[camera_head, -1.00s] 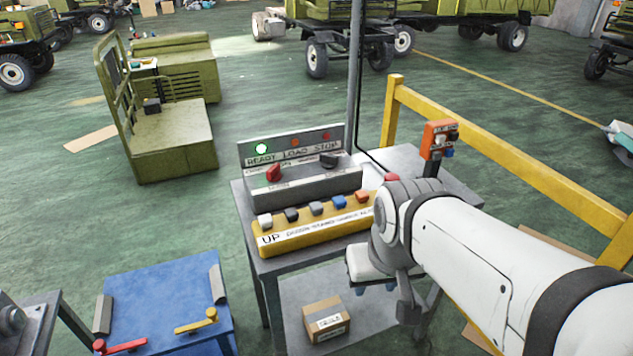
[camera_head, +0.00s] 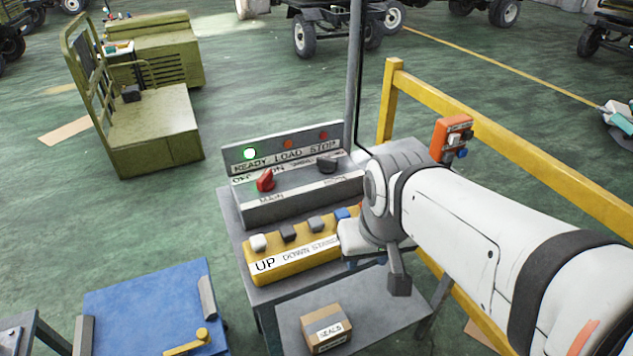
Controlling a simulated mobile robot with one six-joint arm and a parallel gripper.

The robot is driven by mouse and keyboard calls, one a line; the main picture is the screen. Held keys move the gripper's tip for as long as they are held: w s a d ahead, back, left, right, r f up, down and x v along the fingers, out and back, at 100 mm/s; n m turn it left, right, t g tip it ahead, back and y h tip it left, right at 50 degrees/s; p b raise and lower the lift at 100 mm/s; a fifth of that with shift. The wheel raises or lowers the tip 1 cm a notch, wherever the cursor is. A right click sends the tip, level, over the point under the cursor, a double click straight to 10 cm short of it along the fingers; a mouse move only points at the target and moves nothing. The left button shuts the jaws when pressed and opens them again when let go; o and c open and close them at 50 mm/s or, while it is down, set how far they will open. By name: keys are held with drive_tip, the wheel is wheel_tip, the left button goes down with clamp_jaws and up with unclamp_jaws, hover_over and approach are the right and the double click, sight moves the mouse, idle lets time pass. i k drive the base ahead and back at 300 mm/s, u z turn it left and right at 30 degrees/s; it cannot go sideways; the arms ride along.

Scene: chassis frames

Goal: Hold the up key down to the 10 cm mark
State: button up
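The up key (camera_head: 258,242) is the pale key at the left end of a yellow key box (camera_head: 292,262), above the printed word UP. It stands raised and nothing touches it. My gripper (camera_head: 366,262) hangs to the right of it, in front of the box's right end. My wrist hides most of the gripper, and I cannot tell how far apart its fingers are. Two grey keys and a blue key (camera_head: 342,213) show on the box; its right end is hidden. I see no 10 cm mark.
A grey control panel (camera_head: 300,195) behind the box has a lit green lamp over READY and a red knob. An orange button box (camera_head: 452,138) stands by a yellow rail (camera_head: 500,140) at right. A carton (camera_head: 326,328) sits on the lower shelf.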

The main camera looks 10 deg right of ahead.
sight(258, 243)
drive_tip(key=z, duration=1.4)
drive_tip(key=k, duration=1.2)
drive_tip(key=u, duration=1.25)
drive_tip(key=i, duration=0.95)
drive_tip(key=z, duration=0.05)
